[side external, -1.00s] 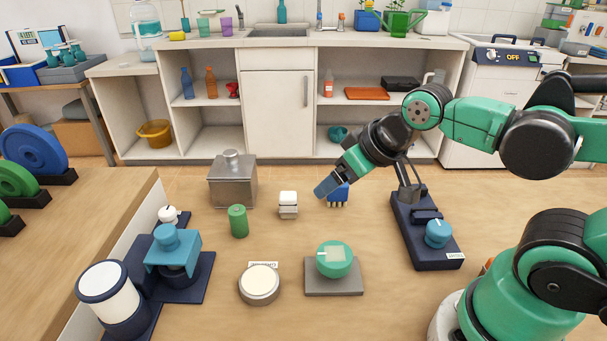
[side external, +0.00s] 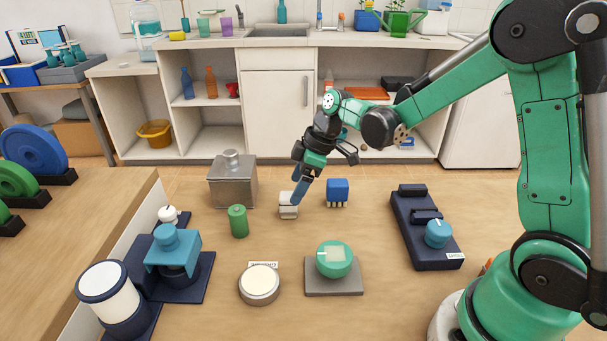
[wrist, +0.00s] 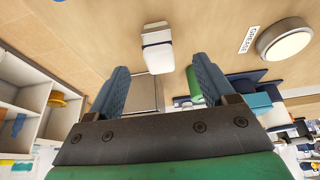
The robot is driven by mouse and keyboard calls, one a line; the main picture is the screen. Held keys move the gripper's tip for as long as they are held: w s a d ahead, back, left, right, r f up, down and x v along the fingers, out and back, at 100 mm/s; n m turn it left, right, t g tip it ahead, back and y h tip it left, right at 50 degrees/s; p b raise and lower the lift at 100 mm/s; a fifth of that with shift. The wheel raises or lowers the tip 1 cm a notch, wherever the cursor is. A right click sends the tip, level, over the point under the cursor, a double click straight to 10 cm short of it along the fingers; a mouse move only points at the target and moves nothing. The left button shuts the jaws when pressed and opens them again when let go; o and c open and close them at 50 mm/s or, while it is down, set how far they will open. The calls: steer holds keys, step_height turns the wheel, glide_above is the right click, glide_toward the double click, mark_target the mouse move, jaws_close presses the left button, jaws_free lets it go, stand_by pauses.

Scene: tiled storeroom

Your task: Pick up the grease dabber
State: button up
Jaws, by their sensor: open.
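A small white-and-grey block (side external: 287,211), likely the grease dabber, stands upright on the wooden table. In the wrist view the white-and-grey block (wrist: 157,52) lies ahead of the gap between my fingers. My gripper (side external: 299,192) points down at it in the side view and covers part of its right side. In the wrist view my gripper (wrist: 158,72) is open, with blue fingers spread and nothing between them. Whether a finger touches the block cannot be told. A round, pale-topped grease tin (side external: 259,284) sits nearer the front, with a label behind it.
A blue block (side external: 337,191) stands right of my gripper. A dark blue fixture (side external: 428,230) lies to the right.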

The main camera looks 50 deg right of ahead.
mark_target(288, 203)
steer(key=shift+x, duration=2.85)
jaws_close()
